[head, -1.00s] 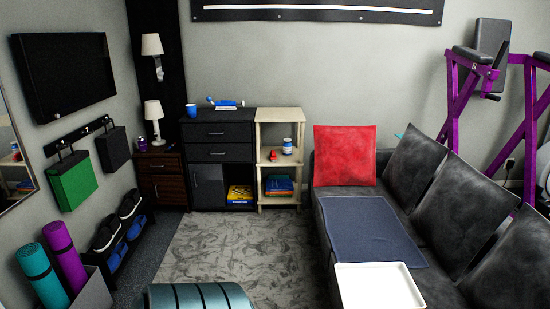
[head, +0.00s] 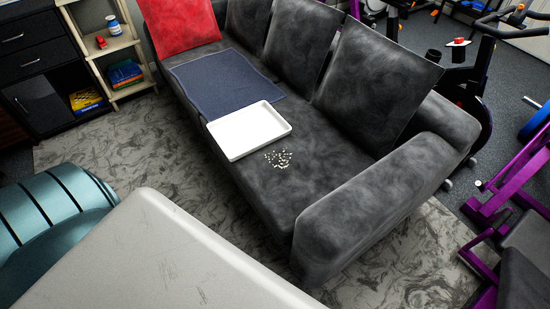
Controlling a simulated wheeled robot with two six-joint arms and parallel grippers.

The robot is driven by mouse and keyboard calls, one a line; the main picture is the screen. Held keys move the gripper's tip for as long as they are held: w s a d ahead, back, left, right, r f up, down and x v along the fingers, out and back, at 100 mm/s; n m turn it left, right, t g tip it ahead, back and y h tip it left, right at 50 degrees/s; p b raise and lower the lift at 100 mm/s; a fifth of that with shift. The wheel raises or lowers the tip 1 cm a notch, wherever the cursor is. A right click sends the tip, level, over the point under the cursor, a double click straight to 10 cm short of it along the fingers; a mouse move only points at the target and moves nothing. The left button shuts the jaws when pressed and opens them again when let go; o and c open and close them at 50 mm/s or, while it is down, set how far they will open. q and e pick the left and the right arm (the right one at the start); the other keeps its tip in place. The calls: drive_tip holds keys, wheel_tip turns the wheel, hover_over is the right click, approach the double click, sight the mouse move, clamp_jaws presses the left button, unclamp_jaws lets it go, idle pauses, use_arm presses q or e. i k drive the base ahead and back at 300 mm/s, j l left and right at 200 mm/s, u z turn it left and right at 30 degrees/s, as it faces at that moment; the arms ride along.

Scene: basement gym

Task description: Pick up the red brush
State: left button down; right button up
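I cannot make out a red brush for certain. A small red object (head: 101,42) sits on a shelf of the pale wooden rack at the upper left. Another small red-topped item (head: 458,42) shows on dark gym equipment at the upper right. Both are too small to identify. Neither of my grippers is in view.
A grey sofa (head: 345,225) bears a red cushion (head: 180,25), a blue cloth (head: 225,78), a white tray (head: 250,130) and scattered pale bits (head: 279,159). A pale scratched surface (head: 150,255) and a teal ribbed object (head: 50,215) fill the lower left. Patterned carpet (head: 130,140) lies clear between.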

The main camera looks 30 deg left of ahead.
sight(101, 42)
drive_tip(key=j, duration=0.5)
drive_tip(key=k+j, duration=0.1)
drive_tip(key=j, duration=0.95)
drive_tip(key=i+j, duration=0.15)
drive_tip(key=j, duration=0.3)
drive_tip(key=j+u, duration=0.1)
drive_tip(key=j, duration=0.4)
drive_tip(key=i+j, duration=0.1)
drive_tip(key=j, duration=0.4)
drive_tip(key=i+j, duration=0.1)
drive_tip(key=j, duration=0.35)
drive_tip(key=i+j+u, duration=0.1)
drive_tip(key=j, duration=0.4)
